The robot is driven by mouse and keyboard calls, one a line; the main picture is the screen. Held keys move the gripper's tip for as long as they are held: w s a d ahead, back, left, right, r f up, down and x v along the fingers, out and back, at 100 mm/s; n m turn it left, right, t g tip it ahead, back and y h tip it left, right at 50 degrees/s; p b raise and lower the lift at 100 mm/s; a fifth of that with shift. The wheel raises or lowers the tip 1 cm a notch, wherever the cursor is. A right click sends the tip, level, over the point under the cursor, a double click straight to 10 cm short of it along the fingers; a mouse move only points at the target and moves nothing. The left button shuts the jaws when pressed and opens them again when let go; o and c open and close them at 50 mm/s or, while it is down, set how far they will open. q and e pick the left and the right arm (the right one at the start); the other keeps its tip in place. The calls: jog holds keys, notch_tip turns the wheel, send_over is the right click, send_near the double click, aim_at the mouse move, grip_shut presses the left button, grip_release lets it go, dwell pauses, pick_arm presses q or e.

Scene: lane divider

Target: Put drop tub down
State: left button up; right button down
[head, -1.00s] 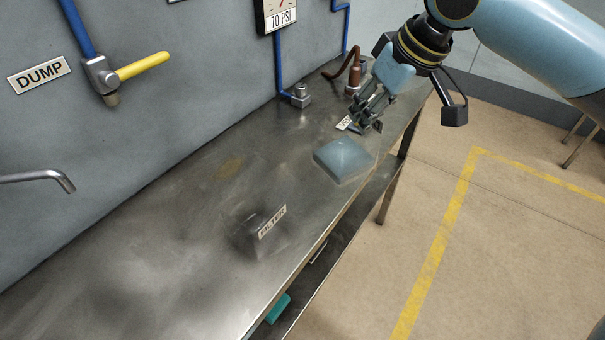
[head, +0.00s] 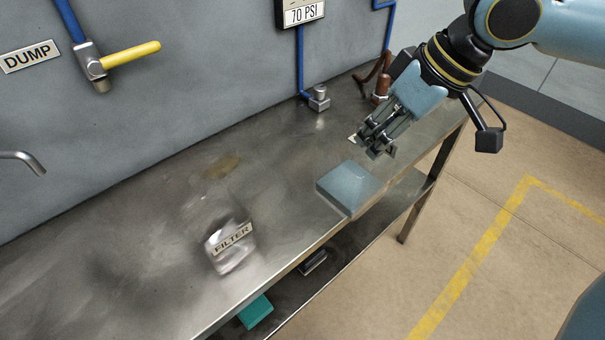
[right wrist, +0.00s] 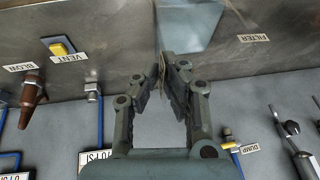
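A blue-grey, box-like object (head: 350,188), which I take to be the drop tub, is on the steel bench close to its front edge. In the right wrist view its pale blue surface (right wrist: 190,22) shows just beyond the fingers. My right gripper (head: 378,152) hangs above and behind it, pointing down, with a visible space between them in the head view. In the right wrist view the fingertips (right wrist: 164,70) are close together with a thin tan strip by them. I cannot tell whether they touch anything. My left gripper is not in view.
A shiny block with a FILTER label (head: 232,238) is left of the tub. Pipe fittings (head: 318,98) and a brown nozzle (head: 381,86) stand along the wall behind. A teal object (head: 256,311) lies on the lower shelf. The bench (head: 130,235) left of the block is clear.

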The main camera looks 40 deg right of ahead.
jog(key=w+f, duration=0.3)
jog(key=w+a+f, duration=0.1)
jog(key=w+f, duration=0.7)
jog(key=shift+w+a+b, duration=0.1)
jog(key=shift+a+b, duration=0.1)
jog(key=shift+b, duration=0.15)
jog(key=c, duration=1.5)
grip_release()
jog(key=v, duration=1.2)
jog(key=shift+d, duration=0.1)
